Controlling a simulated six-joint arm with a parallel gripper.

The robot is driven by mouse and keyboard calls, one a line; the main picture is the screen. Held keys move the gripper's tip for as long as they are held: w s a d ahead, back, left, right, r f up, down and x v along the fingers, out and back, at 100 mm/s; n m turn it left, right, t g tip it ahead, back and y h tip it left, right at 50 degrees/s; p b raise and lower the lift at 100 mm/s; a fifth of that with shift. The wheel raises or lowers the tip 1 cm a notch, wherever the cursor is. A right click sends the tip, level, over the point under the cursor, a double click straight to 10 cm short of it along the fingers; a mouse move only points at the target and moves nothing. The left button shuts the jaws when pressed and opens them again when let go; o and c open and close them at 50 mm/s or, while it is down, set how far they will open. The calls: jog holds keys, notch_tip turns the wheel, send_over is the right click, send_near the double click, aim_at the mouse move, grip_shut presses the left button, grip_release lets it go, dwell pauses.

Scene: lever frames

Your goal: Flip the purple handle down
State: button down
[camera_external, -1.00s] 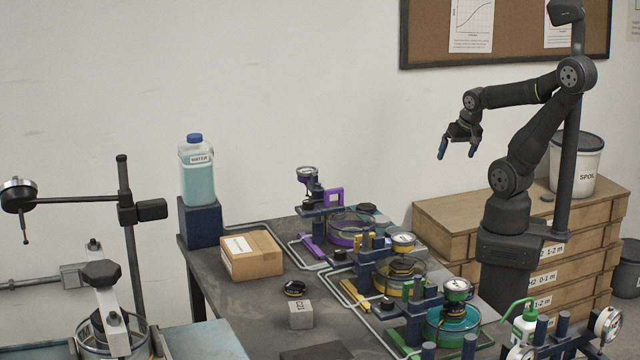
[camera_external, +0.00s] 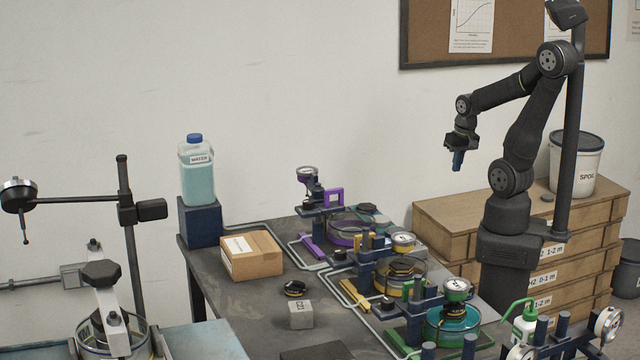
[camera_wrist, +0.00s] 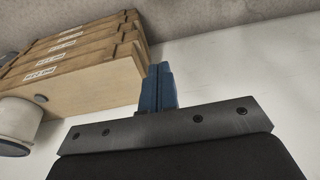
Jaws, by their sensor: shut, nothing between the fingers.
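A purple square loop handle (camera_external: 334,197) stands upright beside a gauge on the rearmost apparatus on the dark table. A purple bar (camera_external: 312,246) lies low in front of the same apparatus, near a purple-based round vessel (camera_external: 345,238). My gripper (camera_external: 457,163) is in the air to the right of and above this apparatus, well apart from it, with its blue fingers pointing down. The fingers are together and empty, as the wrist view also shows (camera_wrist: 158,80). The purple parts are not in the wrist view.
Yellow-marked (camera_external: 355,295) and green-marked (camera_external: 461,290) apparatus stand nearer on the table. A cardboard box (camera_external: 250,255), a grey block (camera_external: 301,315) and a water bottle (camera_external: 197,172) are to the left. Wooden crates (camera_external: 455,240) stand behind my base. The air around my gripper is clear.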

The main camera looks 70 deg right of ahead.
aim_at(305, 201)
jog(key=w+a+r+n+t, duration=0.1)
jog(key=w+a+r+n, duration=0.15)
jog(key=w, duration=0.45)
jog(key=w+a+r+n, duration=0.1)
jog(key=w+a+n, duration=0.25)
jog(key=w, duration=0.35)
jog(key=w+a+r+n+t+y, duration=0.1)
jog(key=w+a+r+n, duration=0.2)
jog(key=a, duration=0.4)
jog(key=w+a+r+n+t+y, duration=0.1)
jog(key=w+a+r, duration=0.1)
jog(key=w+a, duration=0.4)
jog(key=s+a+r+n+y, duration=0.1)
jog(key=a+r, duration=0.3)
jog(key=a, duration=0.7)
jog(key=s+a+r+n+t+y, duration=0.1)
jog(key=a+r+n, duration=0.3)
jog(key=a, duration=0.8)
jog(key=s+a+r+n+y, duration=0.2)
jog(key=a+r+y, duration=0.1)
jog(key=a, duration=0.8)
jog(key=shift+a+r+t, duration=0.15)
jog(key=shift+r+t, duration=0.15)
jog(key=shift+r, duration=0.35)
jog(key=shift+w+f, duration=0.1)
